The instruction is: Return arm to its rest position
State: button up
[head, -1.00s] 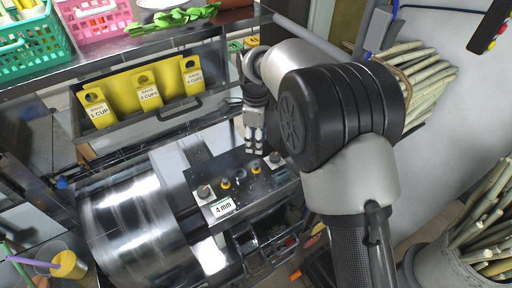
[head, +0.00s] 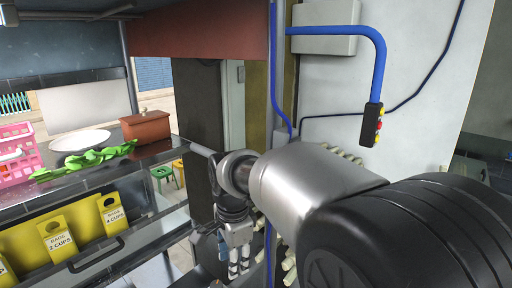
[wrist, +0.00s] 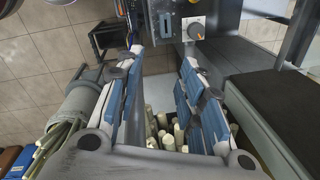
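My gripper (head: 238,258) hangs fingers-down at the lower middle of the head view, to the right of the yellow bag holders. In the wrist view, its two blue-padded fingers (wrist: 161,65) stand wide apart with nothing held between them. My arm reaches in from the lower right of the head view. Upright sugarcane stalks (wrist: 165,135) show beyond the gap between the fingers, apart from them as far as I can tell.
A counter holds a white plate (head: 80,141), green leaves (head: 85,161), a brown box (head: 147,127) and a pink basket (head: 17,150). A blue pipe (head: 377,70) carries a button pendant (head: 371,125). A control box with a knob (wrist: 196,31) shows in the wrist view.

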jog(key=s+d+r+n+t+b, duration=0.25)
jog(key=s+d+n, duration=0.35)
jog(key=s+d, duration=0.65)
jog(key=s+d+f+n+b, duration=0.1)
jog(key=s+d+f+n, duration=0.1)
jog(key=s, duration=0.3)
jog(key=s+d+f+n+b, duration=0.1)
jog(key=s+d+f+n, duration=0.1)
jog(key=s+d+n, duration=0.2)
jog(key=shift+s+d+f+t+h, duration=0.35)
jog(key=shift+s+d, duration=0.3)
jog(key=shift+s, duration=0.55)
